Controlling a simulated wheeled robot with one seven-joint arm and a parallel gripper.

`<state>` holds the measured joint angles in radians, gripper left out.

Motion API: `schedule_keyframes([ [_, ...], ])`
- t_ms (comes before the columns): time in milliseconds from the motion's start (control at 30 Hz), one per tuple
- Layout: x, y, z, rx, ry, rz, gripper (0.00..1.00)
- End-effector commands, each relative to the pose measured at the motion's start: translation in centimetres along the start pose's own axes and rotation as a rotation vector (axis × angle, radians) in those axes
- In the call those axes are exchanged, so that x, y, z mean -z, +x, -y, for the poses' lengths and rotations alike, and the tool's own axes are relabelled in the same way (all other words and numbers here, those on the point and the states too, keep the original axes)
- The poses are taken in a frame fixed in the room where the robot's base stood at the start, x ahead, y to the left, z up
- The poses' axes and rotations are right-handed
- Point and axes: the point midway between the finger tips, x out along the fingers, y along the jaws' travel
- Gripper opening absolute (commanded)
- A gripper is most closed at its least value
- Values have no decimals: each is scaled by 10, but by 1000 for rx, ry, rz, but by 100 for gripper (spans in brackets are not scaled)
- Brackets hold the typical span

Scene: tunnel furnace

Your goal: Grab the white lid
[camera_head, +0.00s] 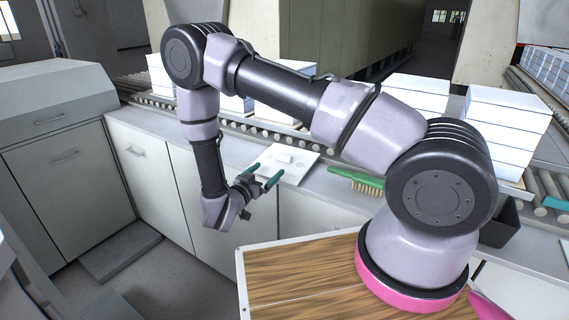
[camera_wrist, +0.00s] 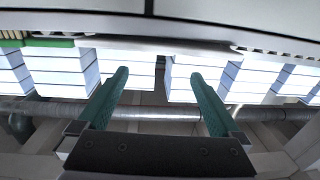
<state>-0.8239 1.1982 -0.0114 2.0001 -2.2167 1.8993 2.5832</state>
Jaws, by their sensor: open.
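The white lid (camera_head: 297,168) is a flat white square plate with a small raised block on top. It lies on the grey counter in the middle of the head view. My gripper (camera_head: 266,175) is in front of the counter, its two green fingers spread and pointing towards the lid's near side. Nothing is between the fingers. In the wrist view my gripper (camera_wrist: 160,74) shows both fingers apart. A thin pale edge shows across the top of that view, but I cannot tell for certain that it is the lid.
A green brush (camera_head: 356,180) lies on the counter right of the lid. Stacks of white blocks (camera_head: 506,125) stand on the roller conveyor (camera_head: 262,127) behind. A dark bin (camera_head: 499,222) sits at the right.

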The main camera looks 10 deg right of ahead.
Motion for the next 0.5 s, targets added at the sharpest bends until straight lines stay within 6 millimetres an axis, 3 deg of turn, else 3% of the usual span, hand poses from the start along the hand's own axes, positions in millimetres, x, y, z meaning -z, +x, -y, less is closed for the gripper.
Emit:
schedule_keyframes([
  [300,0,46,0,-3,2,0,100],
  [500,-1,61,-1,-2,1,0,100],
])
